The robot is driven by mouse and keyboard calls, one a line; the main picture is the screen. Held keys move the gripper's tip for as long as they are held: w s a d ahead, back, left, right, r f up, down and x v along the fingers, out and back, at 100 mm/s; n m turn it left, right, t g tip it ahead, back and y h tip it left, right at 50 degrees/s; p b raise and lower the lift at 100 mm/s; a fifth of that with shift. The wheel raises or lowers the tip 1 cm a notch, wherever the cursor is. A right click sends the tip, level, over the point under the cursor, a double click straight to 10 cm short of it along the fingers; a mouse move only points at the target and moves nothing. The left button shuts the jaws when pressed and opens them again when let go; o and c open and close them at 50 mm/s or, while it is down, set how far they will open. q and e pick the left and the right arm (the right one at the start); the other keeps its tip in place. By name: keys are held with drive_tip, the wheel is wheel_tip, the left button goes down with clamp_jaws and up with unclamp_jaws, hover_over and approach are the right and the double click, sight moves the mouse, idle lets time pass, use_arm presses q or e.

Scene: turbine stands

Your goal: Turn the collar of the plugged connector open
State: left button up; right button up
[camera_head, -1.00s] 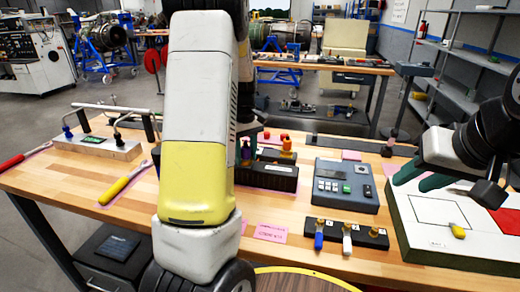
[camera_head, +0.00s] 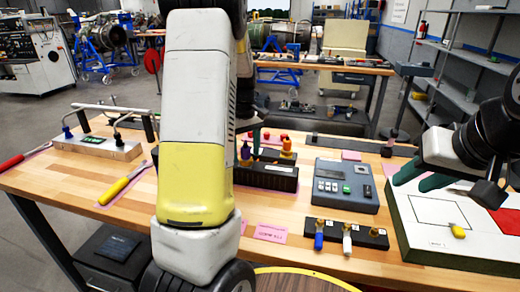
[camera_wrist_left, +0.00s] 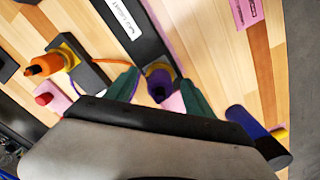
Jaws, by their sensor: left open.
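A purple connector (camera_head: 245,151) with a yellow ring stands at the black box (camera_head: 266,176) on the bench. It also shows in the left wrist view (camera_wrist_left: 158,86), between the two dark green fingers of my left gripper (camera_wrist_left: 161,92). These fingers are apart, one on each side of it; I cannot tell whether either touches it. An orange connector (camera_head: 286,147) stands to its right, and in the wrist view (camera_wrist_left: 45,65) it is at the left. My left arm hides part of the box in the head view. My right gripper (camera_head: 421,180) is open and empty over the white board.
A grey keypad unit (camera_head: 345,187) stands right of the box. A block with several coloured plugs (camera_head: 348,234) lies in front. A white board (camera_head: 450,222) is at the right. A yellow-handled tool (camera_head: 122,186) and a metal frame fixture (camera_head: 100,146) are at the left.

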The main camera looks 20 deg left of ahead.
sight(246, 148)
use_arm(q)
wheel_tip(246, 148, up, 6)
drive_tip(key=shift+r, duration=0.25)
idle(0.4)
